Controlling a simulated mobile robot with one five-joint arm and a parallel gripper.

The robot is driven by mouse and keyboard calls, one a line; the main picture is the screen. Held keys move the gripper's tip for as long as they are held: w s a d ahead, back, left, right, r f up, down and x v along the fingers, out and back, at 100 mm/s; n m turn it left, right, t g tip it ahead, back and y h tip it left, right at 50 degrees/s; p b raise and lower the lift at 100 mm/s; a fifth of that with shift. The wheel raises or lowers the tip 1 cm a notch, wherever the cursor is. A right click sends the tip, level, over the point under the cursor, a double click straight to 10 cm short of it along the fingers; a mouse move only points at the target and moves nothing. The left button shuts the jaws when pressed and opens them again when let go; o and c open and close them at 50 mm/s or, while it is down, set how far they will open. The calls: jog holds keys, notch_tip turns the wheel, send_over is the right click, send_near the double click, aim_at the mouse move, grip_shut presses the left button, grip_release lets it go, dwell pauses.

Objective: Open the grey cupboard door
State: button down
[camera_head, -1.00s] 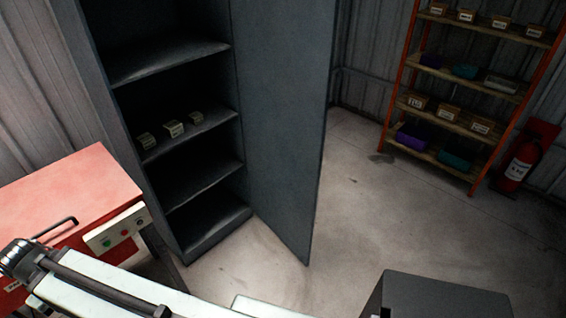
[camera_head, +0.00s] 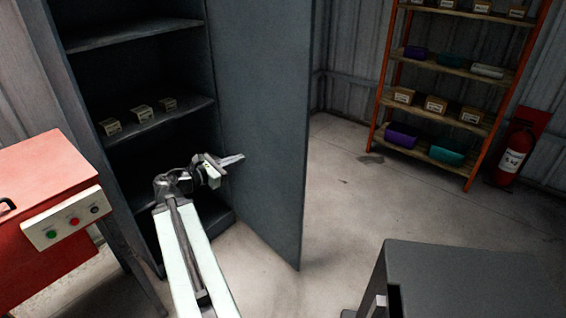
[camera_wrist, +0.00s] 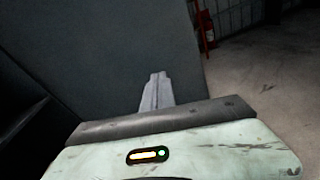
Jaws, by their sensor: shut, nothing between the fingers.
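The grey cupboard (camera_head: 82,60) stands at the left in the head view, with dark shelves inside. Its door (camera_head: 262,120) is swung wide open on the right side. The door's inner face also fills much of the wrist view (camera_wrist: 90,60). My gripper (camera_head: 240,158) is in front of the door's inner face, near the hinge side of the opening. In the wrist view my gripper (camera_wrist: 158,78) has its fingers together with nothing between them. I cannot tell whether the fingertips touch the door. No handle shows on the visible face.
Several small boxes (camera_head: 141,113) sit on a cupboard shelf. A red machine (camera_head: 40,180) with buttons stands at the left. A grey box-shaped thing (camera_head: 460,270) is at the lower right. An orange rack (camera_head: 450,60) and a fire extinguisher (camera_head: 514,155) stand behind. Floor (camera_head: 350,200) right of the door is clear.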

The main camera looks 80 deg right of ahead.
jog(key=s+d+n+g, duration=0.1)
jog(key=s+d+g, duration=0.1)
jog(key=s, duration=0.2)
send_near(290, 136)
jog(key=shift+h, duration=0.3)
jog(key=x, duration=0.6)
jog(key=shift+s+d+f, duration=0.15)
jog(key=shift+s+f, duration=0.05)
jog(key=shift+f, duration=0.05)
jog(key=shift+s+d, duration=0.15)
jog(key=shift+d, duration=0.05)
